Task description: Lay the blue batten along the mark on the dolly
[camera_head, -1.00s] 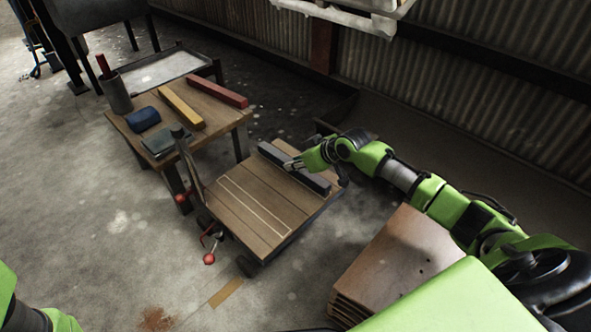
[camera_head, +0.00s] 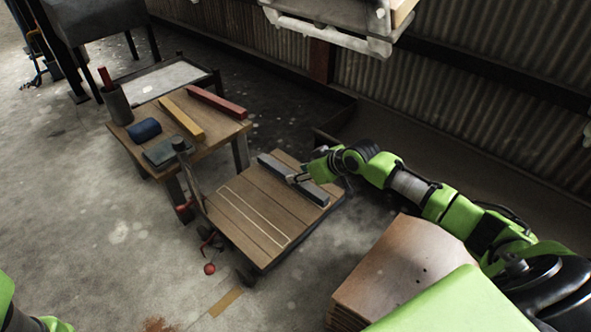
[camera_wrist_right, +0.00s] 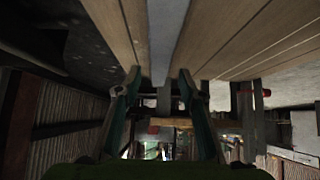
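A slate blue-grey batten (camera_head: 316,193) lies along the far right side of the wooden dolly (camera_head: 239,229). The mark (camera_head: 254,217) is a pale, narrow outline on the dolly's boards, left of the batten and roughly parallel to it; it is empty. My right gripper (camera_head: 296,179) is at the middle of the batten. In the right wrist view the batten (camera_wrist_right: 164,40) runs between the two fingers of the right gripper (camera_wrist_right: 160,78), with a gap seeming to show on each side. My left gripper is out of view.
A wooden table (camera_head: 222,137) behind the dolly carries a yellow batten (camera_head: 182,118), a red batten (camera_head: 217,103), a blue roll (camera_head: 144,130) and a dark cup (camera_head: 118,105). Stacked boards (camera_head: 395,272) stand right of the dolly. A pale frame (camera_head: 325,32) hangs above. Floor at left is clear.

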